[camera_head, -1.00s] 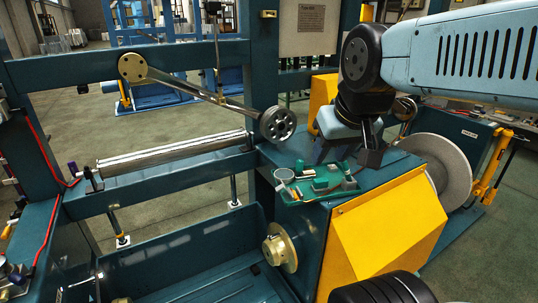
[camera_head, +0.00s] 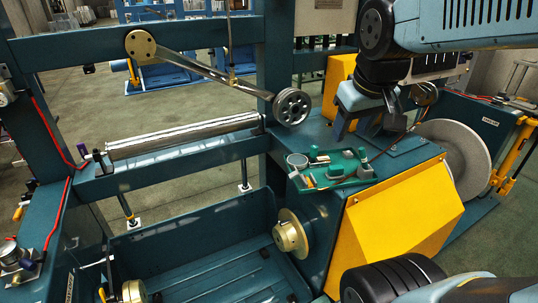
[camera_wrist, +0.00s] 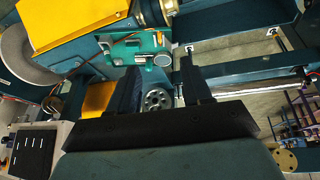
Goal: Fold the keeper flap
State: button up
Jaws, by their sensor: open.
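My gripper (camera_head: 358,124) hangs above the teal machine deck, behind the green tray (camera_head: 362,178) in the head view. In the wrist view its two dark fingers stand apart with nothing between them (camera_wrist: 161,70). The tray, seen beyond the fingers in the wrist view (camera_wrist: 143,44), holds a small round cup (camera_head: 297,161) and several green blocks. I cannot make out a keeper flap for certain in either view. A yellow spool hub (camera_head: 290,234) sits on the machine's side below the tray.
A grooved pulley (camera_head: 291,106) on a slanted arm stands left of my gripper. A metal roller (camera_head: 183,136) lies further left. A sloped yellow guard (camera_head: 405,222) fronts the deck. A large grey disc (camera_head: 458,160) stands at the right.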

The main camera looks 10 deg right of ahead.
jog(key=w+a+f+n+g+h, duration=0.15)
jog(key=w+f+n, duration=0.25)
jog(key=w, duration=0.4)
jog(key=n+g+h, duration=0.3)
jog(key=n+h, duration=0.3)
jog(key=n, duration=0.7)
send_near(293, 174)
jog(key=shift+x, duration=3.7)
jog(key=shift+s+d+r, duration=0.1)
jog(key=shift+d+f, duration=0.25)
jog(key=c, duration=0.8)
